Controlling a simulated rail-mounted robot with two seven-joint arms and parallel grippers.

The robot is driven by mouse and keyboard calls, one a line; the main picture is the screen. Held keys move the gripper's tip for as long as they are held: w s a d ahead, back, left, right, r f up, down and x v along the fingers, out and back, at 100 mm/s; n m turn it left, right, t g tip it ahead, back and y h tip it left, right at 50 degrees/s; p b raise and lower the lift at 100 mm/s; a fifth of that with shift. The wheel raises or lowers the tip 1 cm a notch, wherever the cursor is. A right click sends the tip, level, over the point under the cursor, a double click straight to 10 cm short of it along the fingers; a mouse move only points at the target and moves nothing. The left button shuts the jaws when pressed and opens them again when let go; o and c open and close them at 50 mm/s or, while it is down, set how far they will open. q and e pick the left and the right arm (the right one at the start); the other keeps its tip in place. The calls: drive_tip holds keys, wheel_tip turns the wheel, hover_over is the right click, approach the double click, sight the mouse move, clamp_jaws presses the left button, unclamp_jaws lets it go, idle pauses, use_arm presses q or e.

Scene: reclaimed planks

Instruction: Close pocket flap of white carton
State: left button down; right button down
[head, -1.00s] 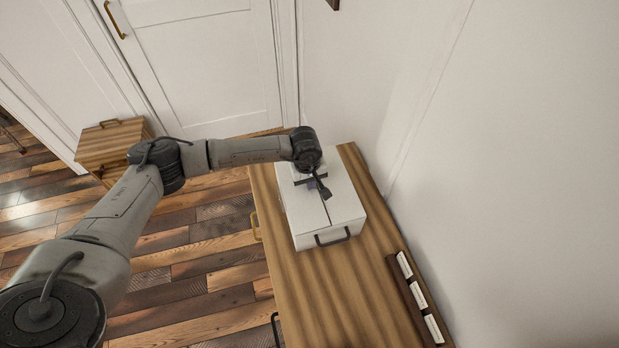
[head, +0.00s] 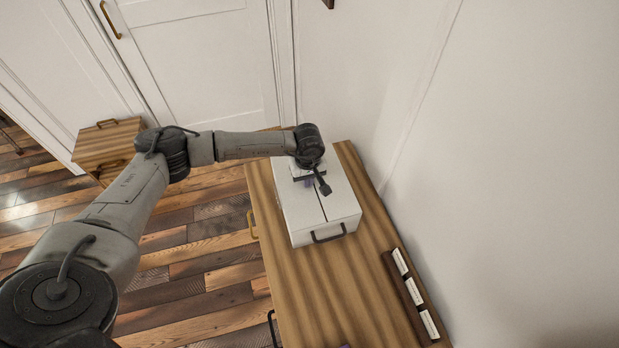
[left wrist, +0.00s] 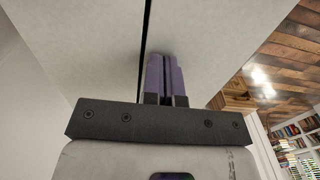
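The white carton (head: 338,207) stands on the wooden top, with a dark seam running along its upper face and a dark handle (head: 328,237) on its near end. Its top panels look flat in the head view. My left gripper (head: 309,182) is over the far part of the carton's top, pointing down. In the left wrist view the purple fingers (left wrist: 164,78) are together with nothing visible between them, right beside the seam of the carton (left wrist: 95,55). I cannot tell whether the fingertips touch the carton. The wrist and hand hide part of its far end. My right gripper is not in view.
The carton stands on a wooden-topped cabinet (head: 300,290) against a white wall. A dark rack with white pieces (head: 412,300) lies along the right edge. A small wooden cabinet (head: 108,143) stands at the left by a white door. The cabinet top in front of the carton is mostly clear.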

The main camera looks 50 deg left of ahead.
use_arm(q)
drive_tip(key=shift+s+a+f, duration=0.1)
drive_tip(key=shift+s+f, duration=0.2)
drive_tip(key=shift+f, duration=0.25)
drive_tip(key=shift+r+p, duration=0.4)
drive_tip(key=shift+r, duration=0.15)
drive_tip(key=shift+s+d+r, duration=0.15)
drive_tip(key=shift+s+d, duration=0.05)
drive_tip(key=shift+r, duration=0.15)
wheel_tip(320, 180, up, 4)
drive_tip(key=p, duration=0.2)
drive_tip(key=shift+w+a+p, duration=0.1)
drive_tip(key=shift+p, duration=0.25)
wheel_tip(320, 180, up, 10)
drive_tip(key=shift+f+b, duration=0.25)
drive_tip(key=shift+b, duration=0.15)
